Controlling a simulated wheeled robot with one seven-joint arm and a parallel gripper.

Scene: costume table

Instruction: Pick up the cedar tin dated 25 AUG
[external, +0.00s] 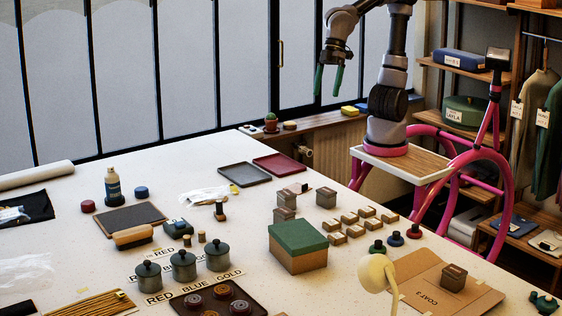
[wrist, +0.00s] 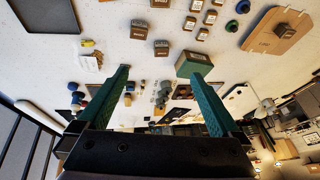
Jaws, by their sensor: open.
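Small brown square tins stand on the white table, with labels too small to read, so I cannot tell which is dated 25 AUG. In the external view, one tin (external: 285,214) has another tin (external: 286,198) on or just behind it, and one (external: 326,198) stands to their right. A further tin (external: 452,278) sits on a cardboard sheet. In the wrist view, two tins (wrist: 139,30) (wrist: 161,48) show beyond my fingers. My gripper (external: 328,90) is open and empty, high above the table's far side; its green fingers (wrist: 159,73) also show in the wrist view.
Several small labelled boxes (external: 349,218) stand right of the tins. A green-lidded box (external: 297,250) is in front of them. Grey (external: 244,175) and dark red (external: 279,164) trays lie at the far edge. A cream lamp (external: 378,272) rises in front.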

